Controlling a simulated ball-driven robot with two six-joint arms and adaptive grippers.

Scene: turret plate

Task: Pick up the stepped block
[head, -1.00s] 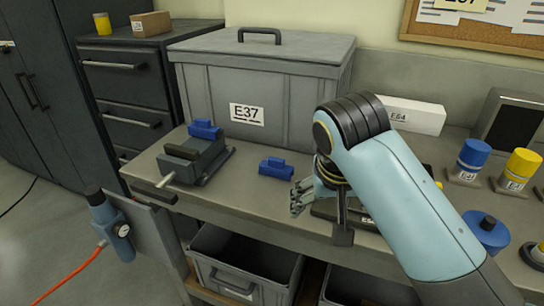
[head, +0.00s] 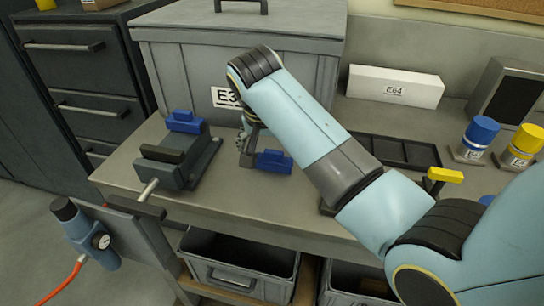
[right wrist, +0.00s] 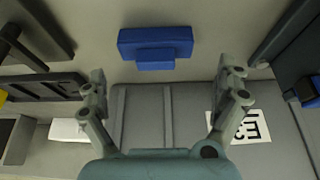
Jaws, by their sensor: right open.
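The blue stepped block (head: 273,162) lies on the grey workbench, right of the vise. In the right wrist view the stepped block (right wrist: 155,45) shows whole, beyond the fingertips and about midway between them. My right gripper (head: 247,146) is at the block's left side in the head view, partly hidden by its own arm. The right wrist view shows the gripper (right wrist: 165,75) open, with nothing between its fingers. My left gripper is not in view.
The vise (head: 175,162) has a similar blue piece (head: 185,122) on it. A large grey bin (head: 180,65) stands behind. A black tray (head: 390,150), a white box (head: 395,86) and blue and yellow cylinders are to the right. The bench front is clear.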

